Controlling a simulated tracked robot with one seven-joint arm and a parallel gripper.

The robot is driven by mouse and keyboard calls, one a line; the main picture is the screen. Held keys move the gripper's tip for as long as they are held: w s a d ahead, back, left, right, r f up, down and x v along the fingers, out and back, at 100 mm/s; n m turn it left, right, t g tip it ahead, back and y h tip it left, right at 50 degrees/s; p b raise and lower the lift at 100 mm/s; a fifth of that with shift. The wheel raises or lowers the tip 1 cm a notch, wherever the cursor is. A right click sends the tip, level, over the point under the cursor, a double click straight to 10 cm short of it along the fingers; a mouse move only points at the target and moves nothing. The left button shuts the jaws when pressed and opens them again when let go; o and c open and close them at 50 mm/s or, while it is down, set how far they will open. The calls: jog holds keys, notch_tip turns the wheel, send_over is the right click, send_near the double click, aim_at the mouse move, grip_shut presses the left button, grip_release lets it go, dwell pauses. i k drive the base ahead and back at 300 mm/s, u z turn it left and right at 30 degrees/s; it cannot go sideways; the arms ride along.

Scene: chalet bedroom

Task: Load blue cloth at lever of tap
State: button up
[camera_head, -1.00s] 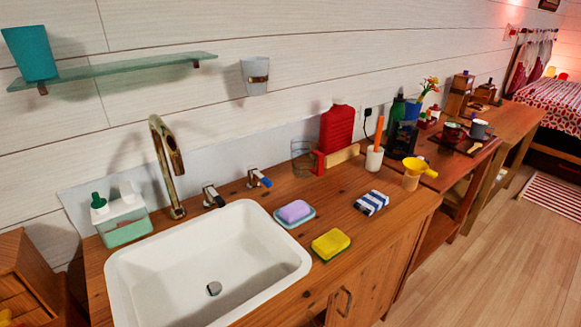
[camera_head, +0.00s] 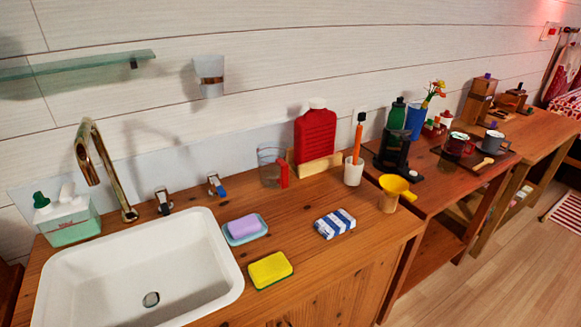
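A blue-and-white striped folded cloth (camera_head: 335,223) lies flat on the wooden counter, right of the sink. Two tap levers stand behind the sink: one with a dark handle (camera_head: 163,200) and one with a blue handle (camera_head: 215,185). The gold tap spout (camera_head: 104,170) rises to their left and curves over the white sink (camera_head: 140,275). The cloth is apart from both levers. My gripper is not in view.
A soap dish with purple soap (camera_head: 243,227) and a yellow sponge (camera_head: 270,269) lie between sink and cloth. A glass jug (camera_head: 271,167), red bottle (camera_head: 315,135), white cup (camera_head: 353,171) and yellow funnel (camera_head: 396,188) stand nearby. The counter around the cloth is clear.

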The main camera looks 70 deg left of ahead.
aim_at(212, 176)
jog(key=u, duration=0.05)
jog(key=i, duration=0.65)
jog(key=u, duration=3.35)
jog(key=i, duration=1)
jog(key=z, duration=0.15)
jog(key=k, duration=0.8)
